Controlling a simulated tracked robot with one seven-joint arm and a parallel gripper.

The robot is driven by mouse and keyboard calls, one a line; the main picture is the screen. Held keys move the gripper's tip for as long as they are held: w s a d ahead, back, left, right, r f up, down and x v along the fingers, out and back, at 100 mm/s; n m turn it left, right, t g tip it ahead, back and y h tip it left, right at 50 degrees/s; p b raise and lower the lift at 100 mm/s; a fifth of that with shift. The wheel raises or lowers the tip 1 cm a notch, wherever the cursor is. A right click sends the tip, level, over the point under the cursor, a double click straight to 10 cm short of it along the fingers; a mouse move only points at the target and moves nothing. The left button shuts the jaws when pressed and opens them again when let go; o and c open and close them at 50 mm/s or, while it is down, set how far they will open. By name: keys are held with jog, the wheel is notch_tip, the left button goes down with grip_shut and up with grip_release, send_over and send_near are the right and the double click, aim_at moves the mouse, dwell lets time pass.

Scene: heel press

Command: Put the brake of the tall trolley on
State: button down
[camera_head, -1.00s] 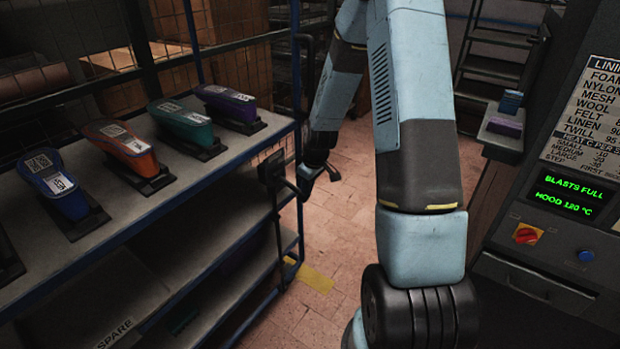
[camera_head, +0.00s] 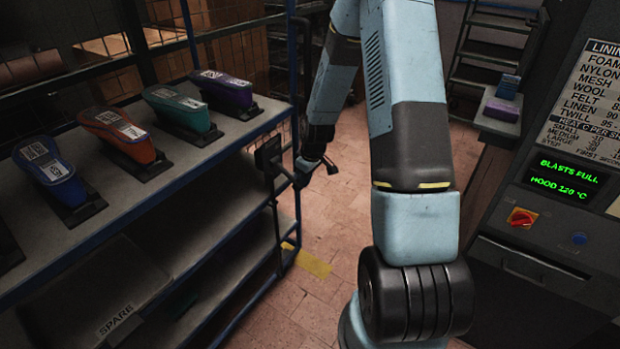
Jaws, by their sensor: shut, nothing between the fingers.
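A tall blue-framed shelf unit (camera_head: 200,170) stands at the left, and it may be the tall trolley. Its wheels are not in view. I cannot tell whether this is the brake. My gripper (camera_head: 318,167) is small and dark at the end of my blue arm, just right of the black plate. It is shut and empty. I cannot tell whether it touches the plate or a dark bar between them.
Several coloured lasts (camera_head: 125,135) stand on the top shelf. A label reading SPARE (camera_head: 115,320) is on a lower shelf. At the right is a machine with a green display (camera_head: 565,180) and a red knob (camera_head: 522,217). Tiled floor (camera_head: 345,215) with a yellow mark (camera_head: 312,263) lies between.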

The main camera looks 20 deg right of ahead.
jog(key=shift+s+f, duration=0.15)
jog(key=s+d+r, duration=0.6)
jog(key=s+r, duration=0.2)
jog(key=shift+s+d, duration=0.25)
jog(key=shift+s, duration=0.05)
jog(key=shift+r, duration=0.1)
dwell(0.6)
